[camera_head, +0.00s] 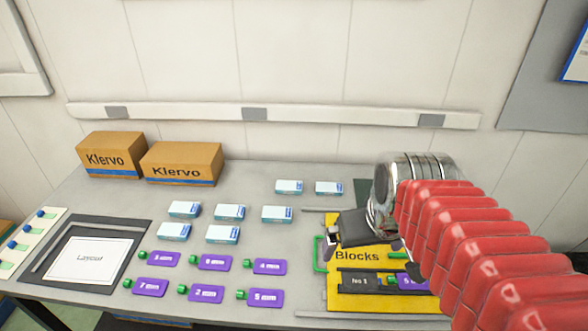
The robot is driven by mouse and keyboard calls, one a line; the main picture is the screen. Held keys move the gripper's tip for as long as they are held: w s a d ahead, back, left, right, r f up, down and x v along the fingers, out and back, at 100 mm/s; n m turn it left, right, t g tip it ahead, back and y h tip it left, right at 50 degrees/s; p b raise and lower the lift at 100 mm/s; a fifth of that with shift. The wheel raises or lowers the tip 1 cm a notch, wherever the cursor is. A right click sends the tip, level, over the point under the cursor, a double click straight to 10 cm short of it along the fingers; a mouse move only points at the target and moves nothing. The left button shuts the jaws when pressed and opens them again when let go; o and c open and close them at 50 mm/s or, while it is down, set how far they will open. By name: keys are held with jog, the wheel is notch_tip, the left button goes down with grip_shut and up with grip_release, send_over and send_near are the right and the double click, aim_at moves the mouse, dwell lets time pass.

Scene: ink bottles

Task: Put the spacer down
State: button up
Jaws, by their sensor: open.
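Several purple spacers with green knobs and white labels lie in two rows on the grey table; one of them (206,293) is in the front row. The yellow tray marked "Blocks" (357,257) is at the right. Another purple spacer (408,282) sits in its dark strip, to the right of the "No 1" label, partly hidden by my red-sleeved arm. My gripper (362,243) is over the back part of the tray, behind that spacer. It is open, and I see nothing held in it.
Several small white-and-blue boxes (229,212) stand mid-table. Two brown Klervo cartons (182,163) stand at the back left. A framed "Layout" sheet (90,258) lies at the left, beside a pale strip with blue and green pieces (24,238). My arm hides the table's right end.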

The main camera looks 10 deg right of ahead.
jog(key=s+a+r+n+t, duration=0.1)
jog(key=s+a, duration=0.1)
jog(key=a, duration=0.4)
jog(key=shift+s+a+y, duration=0.2)
jog(key=shift+y, duration=0.2)
jog(key=shift+r, duration=0.1)
jog(key=shift+c, duration=0.4)
